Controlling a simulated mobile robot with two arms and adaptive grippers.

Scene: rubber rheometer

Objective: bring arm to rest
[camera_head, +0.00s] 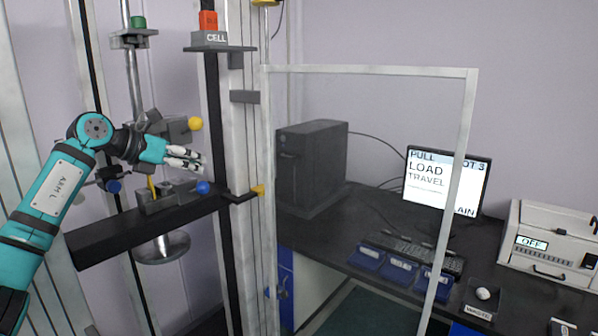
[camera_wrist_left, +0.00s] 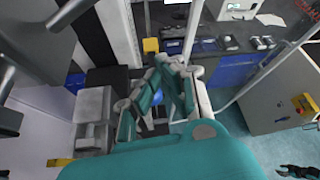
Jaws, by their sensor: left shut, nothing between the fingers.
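My left arm (camera_head: 48,190) comes in from the left in the head view. Its gripper (camera_head: 198,161) is shut and empty, pointing right. It is in front of the tensile machine's column, between the upper clamp (camera_head: 168,131) with the yellow ball knob and the lower clamp (camera_head: 165,196) with the blue ball knobs. In the left wrist view the gripper's fingers (camera_wrist_left: 165,85) are closed together over the machine's parts. I cannot tell from these views whether the fingers touch the machine.
A clear framed door panel (camera_head: 372,69) stands right of the column. Behind it are a black computer tower (camera_head: 310,165), a monitor (camera_head: 440,180), blue trays (camera_head: 398,272) and a keyboard (camera_head: 425,256) on a dark bench. A white instrument (camera_head: 548,245) is at the right.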

